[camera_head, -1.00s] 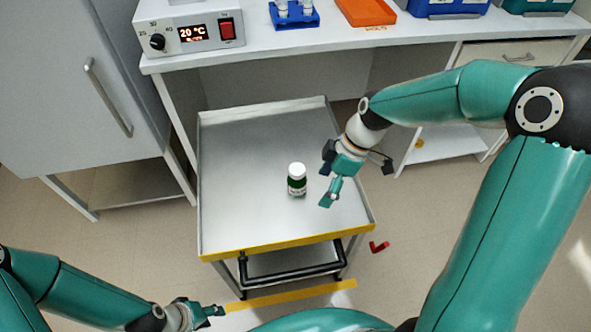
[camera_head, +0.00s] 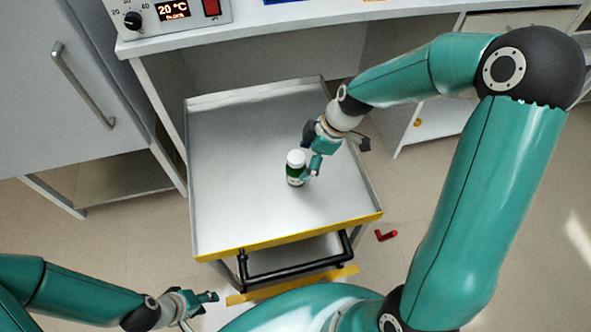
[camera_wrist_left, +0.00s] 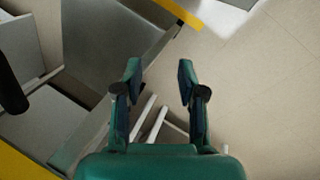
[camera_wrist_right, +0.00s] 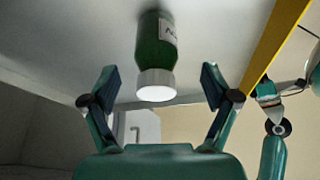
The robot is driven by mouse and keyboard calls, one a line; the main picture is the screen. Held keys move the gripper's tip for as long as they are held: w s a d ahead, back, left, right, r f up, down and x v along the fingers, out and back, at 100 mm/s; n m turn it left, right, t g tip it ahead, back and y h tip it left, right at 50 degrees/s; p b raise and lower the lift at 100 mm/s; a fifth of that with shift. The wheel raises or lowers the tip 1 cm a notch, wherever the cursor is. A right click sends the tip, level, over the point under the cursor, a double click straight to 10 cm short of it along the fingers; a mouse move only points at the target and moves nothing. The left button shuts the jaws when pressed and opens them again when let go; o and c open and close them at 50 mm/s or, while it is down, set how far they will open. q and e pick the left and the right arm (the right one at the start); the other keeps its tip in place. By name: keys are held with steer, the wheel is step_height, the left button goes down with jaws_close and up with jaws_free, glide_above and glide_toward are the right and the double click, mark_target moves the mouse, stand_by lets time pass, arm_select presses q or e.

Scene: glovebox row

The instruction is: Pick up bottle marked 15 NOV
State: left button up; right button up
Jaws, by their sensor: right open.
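A green bottle with a white cap and a white label (camera_head: 295,168) stands upright on the metal top of a cart (camera_head: 235,140). The label's writing is too small to read. My right gripper (camera_head: 309,172) is at the bottle's right side in the head view. In the right wrist view the bottle (camera_wrist_right: 155,45) lies ahead between the open fingers of my right gripper (camera_wrist_right: 158,88), with the cap nearest and the fingers not closed on it. My left gripper (camera_wrist_left: 158,78) is open and empty, low beside the cart's front left corner.
The cart has a yellow front edge (camera_head: 290,237) and a black handle (camera_head: 300,264). A bench with a device reading 20 °C (camera_head: 172,12) stands behind it. A grey cabinet (camera_head: 70,80) is at left. A red item (camera_head: 386,236) lies on the floor at right.

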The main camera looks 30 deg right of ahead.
mark_target(297, 169)
steer(key=shift+w+x, duration=0.2)
steer(key=shift+x, duration=2.65)
steer(key=shift+d, duration=0.1)
steer(key=c, duration=1.4)
steer(key=shift+r, duration=0.1)
